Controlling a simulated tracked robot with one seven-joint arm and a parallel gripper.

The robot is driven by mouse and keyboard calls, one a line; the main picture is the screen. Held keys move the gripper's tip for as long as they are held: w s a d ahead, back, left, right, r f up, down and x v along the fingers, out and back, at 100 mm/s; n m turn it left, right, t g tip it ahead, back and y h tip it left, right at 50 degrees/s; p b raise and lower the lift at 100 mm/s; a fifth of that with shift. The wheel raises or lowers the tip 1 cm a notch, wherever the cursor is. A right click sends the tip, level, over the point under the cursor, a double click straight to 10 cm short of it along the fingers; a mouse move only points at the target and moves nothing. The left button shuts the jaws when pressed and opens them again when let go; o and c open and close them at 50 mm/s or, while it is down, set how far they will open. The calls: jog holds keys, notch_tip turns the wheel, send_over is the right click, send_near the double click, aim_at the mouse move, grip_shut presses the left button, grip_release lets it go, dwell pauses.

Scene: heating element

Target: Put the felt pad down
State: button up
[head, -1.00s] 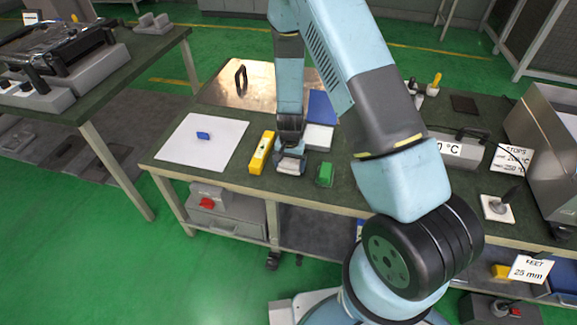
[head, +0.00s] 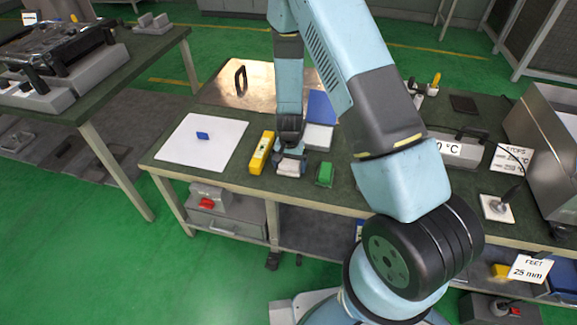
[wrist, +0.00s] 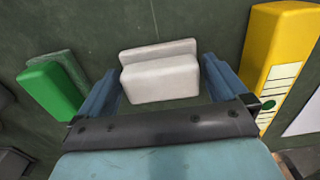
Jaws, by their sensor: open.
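The felt pad (wrist: 160,78), a pale grey-white stepped block, lies on the dark green bench top in the wrist view. In the head view the pad (head: 291,169) shows at the bench's front part, between a yellow block and a green block. My gripper (wrist: 161,84) is open, with one blue finger on each side of the pad. Dark gaps show between the pad and the fingers. In the head view my gripper (head: 290,163) is low over the pad and hides part of it.
The yellow block (head: 262,153) stands close on the left and the green block (head: 325,174) close on the right. A white sheet (head: 180,150) with a small blue piece lies further left. A copper-coloured plate (head: 258,88) and a white-and-blue item (head: 318,138) lie behind.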

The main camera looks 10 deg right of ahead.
notch_tip(320, 180, up, 12)
notch_tip(320, 180, up, 12)
jog(key=r+n+t+y, duration=0.1)
send_over(290, 163)
jog(key=s+d, duration=0.1)
jog(key=d, duration=0.1)
jog(key=s+d+r+n+t, duration=0.1)
jog(key=s+d+r, duration=0.15)
jog(key=r, duration=0.45)
jog(key=s+d+r+t, duration=0.1)
jog(key=s+r, duration=0.3)
jog(key=r, duration=0.2)
jog(key=s+d+r+t, duration=0.1)
jog(key=s+d+r, duration=0.1)
jog(key=s+r, duration=0.2)
jog(key=s+d+r+n, duration=0.1)
jog(key=s+d+r, duration=0.1)
jog(key=s+r, duration=0.3)
jog(key=s+d+r+n+t+h, duration=0.1)
jog(key=s+d+r, duration=0.2)
jog(key=s, duration=0.5)
jog(key=shift+s+r+t, duration=0.3)
jog(key=shift+s+r, duration=0.1)
jog(key=shift+r, duration=0.3)
jog(key=shift+d, duration=0.1)
